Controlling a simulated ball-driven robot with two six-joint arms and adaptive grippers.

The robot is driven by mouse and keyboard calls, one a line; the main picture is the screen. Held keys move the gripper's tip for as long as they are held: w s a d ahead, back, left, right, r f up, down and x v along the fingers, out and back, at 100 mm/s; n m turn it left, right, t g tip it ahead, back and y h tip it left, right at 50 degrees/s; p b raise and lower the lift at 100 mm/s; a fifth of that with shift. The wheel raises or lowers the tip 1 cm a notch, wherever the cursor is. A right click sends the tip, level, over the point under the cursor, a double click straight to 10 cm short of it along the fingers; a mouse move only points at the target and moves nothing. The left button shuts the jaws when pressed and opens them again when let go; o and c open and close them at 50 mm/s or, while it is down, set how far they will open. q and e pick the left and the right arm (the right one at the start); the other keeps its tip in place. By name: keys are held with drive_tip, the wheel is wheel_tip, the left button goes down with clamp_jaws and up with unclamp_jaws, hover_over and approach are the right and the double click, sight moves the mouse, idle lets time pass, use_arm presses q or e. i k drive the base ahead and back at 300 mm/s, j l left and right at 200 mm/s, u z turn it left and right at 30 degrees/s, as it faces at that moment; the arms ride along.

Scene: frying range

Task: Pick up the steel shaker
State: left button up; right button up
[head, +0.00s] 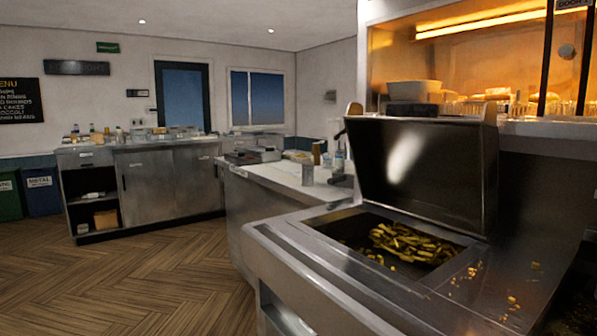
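A small grey metallic cylinder (307,174), which looks like the steel shaker, stands upright on the pale counter (277,178) beyond the fryer. It is small in the head view, so its lid and details cannot be made out. Nothing touches it that I can see. Neither of my grippers is in view.
The fryer basin (330,226) with chips (405,243) and a raised steel lid (425,172) stands at right, near me. A brown cup (316,153), clear bottle (339,160) and trays (254,155) share the counter. Wooden floor (130,275) is clear at left.

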sight(308, 167)
drive_tip(key=i+j, duration=1)
drive_tip(key=i+j+z, duration=0.1)
drive_tip(key=i+j, duration=0.95)
drive_tip(key=j, duration=0.05)
